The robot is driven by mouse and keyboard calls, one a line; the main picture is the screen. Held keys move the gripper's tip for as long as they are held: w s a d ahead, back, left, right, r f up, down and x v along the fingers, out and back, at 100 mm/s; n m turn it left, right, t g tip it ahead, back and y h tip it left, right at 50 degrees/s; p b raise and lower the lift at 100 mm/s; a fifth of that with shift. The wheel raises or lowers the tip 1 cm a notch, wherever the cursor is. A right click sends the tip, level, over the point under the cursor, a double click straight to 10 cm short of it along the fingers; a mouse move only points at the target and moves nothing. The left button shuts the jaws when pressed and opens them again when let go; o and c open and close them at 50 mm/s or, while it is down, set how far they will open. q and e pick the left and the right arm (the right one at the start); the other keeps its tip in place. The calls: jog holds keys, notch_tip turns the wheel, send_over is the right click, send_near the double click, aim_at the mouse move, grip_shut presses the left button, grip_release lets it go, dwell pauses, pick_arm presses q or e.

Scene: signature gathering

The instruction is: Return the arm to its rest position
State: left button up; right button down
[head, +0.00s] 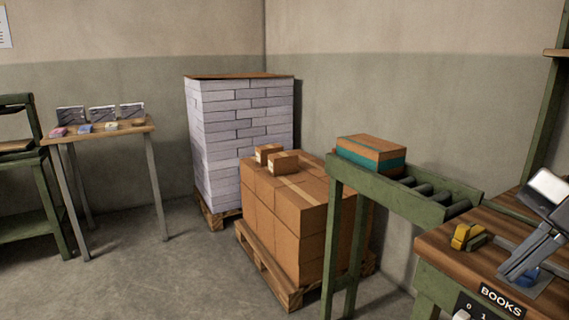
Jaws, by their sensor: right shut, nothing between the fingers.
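My right gripper (512,268) comes in at the right edge of the head view, grey with a white part behind it. It is shut with nothing in it and points down and left over the wooden bench top (440,247). A small blue thing (527,278) shows just beside its fingers, partly hidden. I cannot tell whether they touch. My left gripper is not in view.
A yellow tool (467,237) lies on the bench, left of my right gripper. A "BOOKS" counter (488,303) is on the bench front. Boxes (290,205) on a pallet stand beyond; floor (150,280) at left is clear.

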jog(key=w+a+f+m+t+y+p, duration=0.1)
jog(key=a+f+m+t+y+p, duration=0.1)
jog(key=f+m+t, duration=0.55)
jog(key=w+a+f+m+t+y+p, duration=0.1)
jog(key=a+f+m+t, duration=0.1)
jog(key=f+m+t, duration=0.55)
jog(key=s+a+f+m+g+h+p, duration=0.1)
jog(key=s+a+f+m+g+h, duration=0.1)
jog(key=s+a+f, duration=0.3)
jog(key=s+a+f+m+g+h, duration=0.3)
jog(key=s+a+f+m, duration=0.2)
jog(key=f, duration=0.4)
jog(key=shift+a+p, duration=0.4)
jog(key=shift+a, duration=0.25)
